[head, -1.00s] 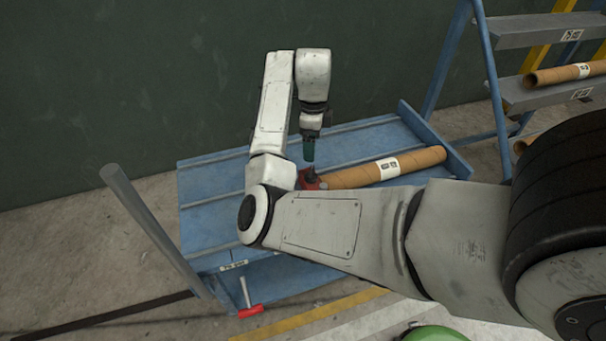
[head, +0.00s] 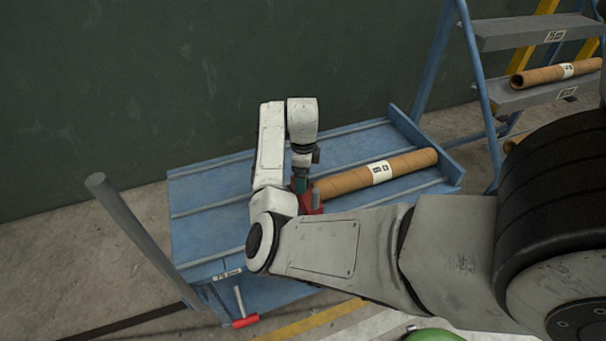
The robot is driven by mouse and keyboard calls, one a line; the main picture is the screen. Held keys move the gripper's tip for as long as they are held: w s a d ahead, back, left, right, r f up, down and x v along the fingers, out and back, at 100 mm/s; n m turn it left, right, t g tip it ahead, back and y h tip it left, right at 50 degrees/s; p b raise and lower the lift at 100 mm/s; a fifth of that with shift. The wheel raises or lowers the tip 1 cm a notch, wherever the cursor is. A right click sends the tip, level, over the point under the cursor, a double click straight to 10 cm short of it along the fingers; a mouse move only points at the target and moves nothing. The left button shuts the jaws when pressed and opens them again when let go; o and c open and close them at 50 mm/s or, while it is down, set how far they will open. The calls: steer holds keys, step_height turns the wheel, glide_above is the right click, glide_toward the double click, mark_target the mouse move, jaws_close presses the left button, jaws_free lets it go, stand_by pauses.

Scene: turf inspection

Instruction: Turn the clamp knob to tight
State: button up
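A red clamp (head: 316,199) sits on the blue bench (head: 205,225), at the left end of a brown cardboard tube (head: 350,183) with a white label. My gripper (head: 301,185), with dark teal fingers, points down and is at the red clamp, overlapping its left part. The knob itself is not clear, as my gripper and forearm hide part of the clamp. I cannot tell whether the fingers are around the knob or only beside it, or whether they are open or shut.
A red-handled lever (head: 245,322) hangs at the bench's front edge. A grey post (head: 140,235) stands at the left. A blue-framed rack (head: 520,32) with another tube (head: 556,72) stands at the right. The bench's left part is clear.

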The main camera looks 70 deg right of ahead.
steer(key=c, duration=1.1)
steer(key=shift+o, duration=0.2)
